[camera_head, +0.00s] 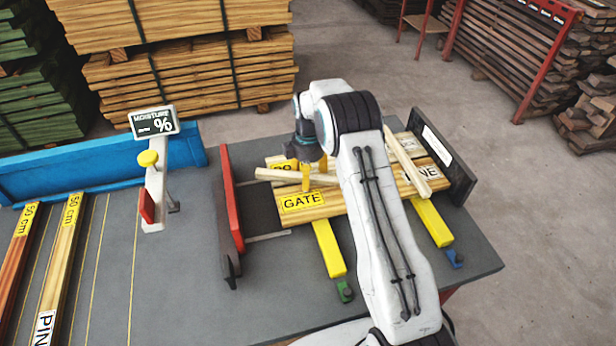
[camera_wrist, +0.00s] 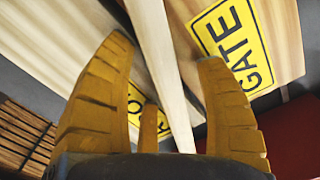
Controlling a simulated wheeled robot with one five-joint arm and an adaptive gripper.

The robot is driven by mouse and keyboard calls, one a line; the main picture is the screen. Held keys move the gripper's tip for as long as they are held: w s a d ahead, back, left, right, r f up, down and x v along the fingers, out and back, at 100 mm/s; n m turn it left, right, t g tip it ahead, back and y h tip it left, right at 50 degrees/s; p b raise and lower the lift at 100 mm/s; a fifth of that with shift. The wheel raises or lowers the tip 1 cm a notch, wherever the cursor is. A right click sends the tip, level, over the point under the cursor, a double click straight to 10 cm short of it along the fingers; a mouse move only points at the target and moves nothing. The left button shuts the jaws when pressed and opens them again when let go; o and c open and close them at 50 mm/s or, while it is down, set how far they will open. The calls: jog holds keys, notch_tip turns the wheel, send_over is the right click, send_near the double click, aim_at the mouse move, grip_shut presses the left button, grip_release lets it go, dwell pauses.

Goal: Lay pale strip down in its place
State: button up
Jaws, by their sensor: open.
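A pale strip (camera_head: 275,175) lies nearly level across the boards behind the GATE label, its right part hidden by my arm. It also shows in the wrist view (camera_wrist: 156,50), running between my fingers. My gripper (camera_head: 314,172) is open around it; the wrist view shows gaps between the strip and both fingers (camera_wrist: 165,60). A second pale strip (camera_head: 406,165) lies slanted near the right end of the boards. The front board (camera_head: 335,207) has a yellow GATE label (camera_head: 303,201). Another board behind has a partly hidden yellow label (camera_head: 284,165).
A red upright plate (camera_head: 229,195) stands left of the boards and a dark end plate (camera_head: 446,160) right. Two yellow bars (camera_head: 328,250) (camera_head: 430,222) lie under the boards. A moisture meter stand (camera_head: 155,175) is further left. The front of the grey table is fairly clear.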

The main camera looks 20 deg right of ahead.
jog(key=shift+c, duration=0.2)
grip_shut()
dwell(0.5)
